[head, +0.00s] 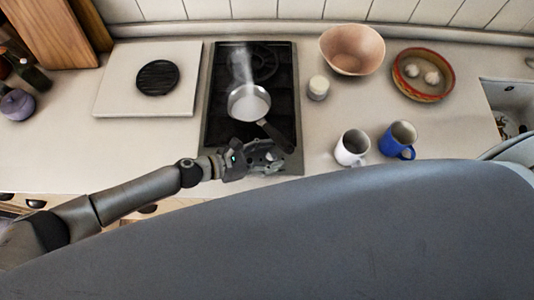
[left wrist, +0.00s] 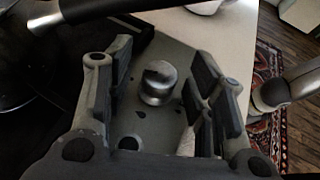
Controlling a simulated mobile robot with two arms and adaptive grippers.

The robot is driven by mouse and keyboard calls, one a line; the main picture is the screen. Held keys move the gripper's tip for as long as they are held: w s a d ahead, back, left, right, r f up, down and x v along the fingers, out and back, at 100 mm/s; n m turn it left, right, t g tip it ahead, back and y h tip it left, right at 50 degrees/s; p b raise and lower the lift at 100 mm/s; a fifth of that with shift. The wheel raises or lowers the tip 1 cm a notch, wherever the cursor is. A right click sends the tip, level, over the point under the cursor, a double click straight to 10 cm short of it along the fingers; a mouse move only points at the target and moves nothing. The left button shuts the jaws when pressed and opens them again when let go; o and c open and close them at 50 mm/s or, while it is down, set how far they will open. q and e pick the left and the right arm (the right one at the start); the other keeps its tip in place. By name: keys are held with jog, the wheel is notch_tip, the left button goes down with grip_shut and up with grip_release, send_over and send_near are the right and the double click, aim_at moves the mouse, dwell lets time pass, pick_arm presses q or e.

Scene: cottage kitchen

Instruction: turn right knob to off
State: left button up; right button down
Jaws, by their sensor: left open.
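A silver round knob (left wrist: 158,84) stands on the metal control panel (left wrist: 150,120) in the left wrist view. It sits between the two fingers of my left gripper (head: 264,160), which are open with a gap on each side of it. In the head view the gripper is over the front edge of the black cooktop (head: 219,115) and hides the knobs there. I cannot tell from this which knob it is, or its setting. My right gripper is in neither view.
A steaming pan (head: 248,103) stands on the cooktop, its dark handle (head: 276,136) reaching toward my left gripper; the handle (left wrist: 95,9) also crosses the top of the left wrist view. A white mug (head: 351,149) and a blue mug (head: 398,141) stand to the right.

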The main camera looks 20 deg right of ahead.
pick_arm(q)
jog(key=v, duration=1.2)
